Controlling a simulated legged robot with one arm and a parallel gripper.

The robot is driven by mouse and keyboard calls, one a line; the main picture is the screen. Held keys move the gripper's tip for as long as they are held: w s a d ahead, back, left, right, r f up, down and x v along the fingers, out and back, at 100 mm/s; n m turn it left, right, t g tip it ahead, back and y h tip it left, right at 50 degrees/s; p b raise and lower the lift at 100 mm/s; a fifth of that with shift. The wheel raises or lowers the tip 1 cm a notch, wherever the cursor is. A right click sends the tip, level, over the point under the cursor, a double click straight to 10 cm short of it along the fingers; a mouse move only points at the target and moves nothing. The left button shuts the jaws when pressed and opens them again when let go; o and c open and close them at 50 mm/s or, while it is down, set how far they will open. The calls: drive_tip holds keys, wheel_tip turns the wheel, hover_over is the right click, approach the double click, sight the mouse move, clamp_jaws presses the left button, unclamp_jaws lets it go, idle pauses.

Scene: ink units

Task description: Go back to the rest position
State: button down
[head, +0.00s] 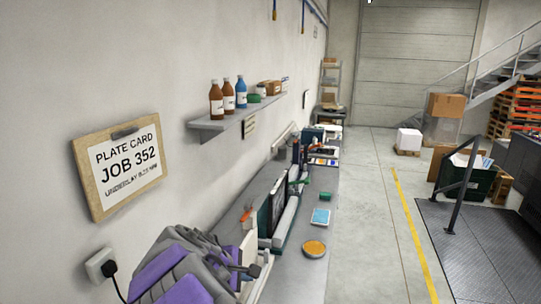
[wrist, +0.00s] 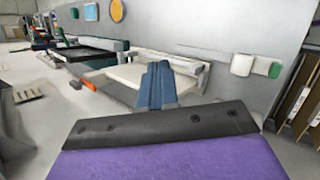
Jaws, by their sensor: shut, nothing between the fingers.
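My gripper (wrist: 157,84) shows in the wrist view as two blue-grey fingers side by side, pressed together with nothing between them. They stand beyond the dark front edge of my purple wrist part. In the head view my purple and grey arm is at the lower left, beside the wall and over the near end of the grey bench (head: 283,277). The fingertips are hard to make out there. In the wrist view the fingers point toward a white and grey unit (wrist: 140,78) on the bench; I cannot tell how far apart they are.
A shelf (head: 215,124) with bottles and a plate card (head: 118,165) are on the left wall. An orange-topped round tin (head: 314,249) and a blue pad (head: 321,216) lie on the bench. Open floor (head: 370,210) lies to the right, before a yellow line and a railing (head: 462,185).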

drive_tip(key=s+d+f+m+g+b, duration=0.1)
drive_tip(key=s+d+m+g+b, duration=0.1)
drive_tip(key=s+d+m, duration=0.6)
drive_tip(key=s+d+m+g+b, duration=0.1)
drive_tip(key=s+d+g, duration=0.35)
drive_tip(key=d, duration=0.75)
drive_tip(key=s+f+m+g+y+b, duration=0.1)
drive_tip(key=s+f+m+y+b, duration=0.1)
drive_tip(key=s, duration=1)
drive_tip(key=s+d+f+m+y+b, duration=0.1)
drive_tip(key=s+f+m+y, duration=0.2)
drive_tip(key=s, duration=1)
wheel_tip(320, 180, down, 2)
drive_tip(key=m, duration=0.2)
drive_tip(key=shift+d+f+m+g+b, duration=0.25)
drive_tip(key=shift+d+m+g+b, duration=0.05)
drive_tip(key=shift+m+g+b, duration=0.1)
drive_tip(key=shift+w, duration=0.1)
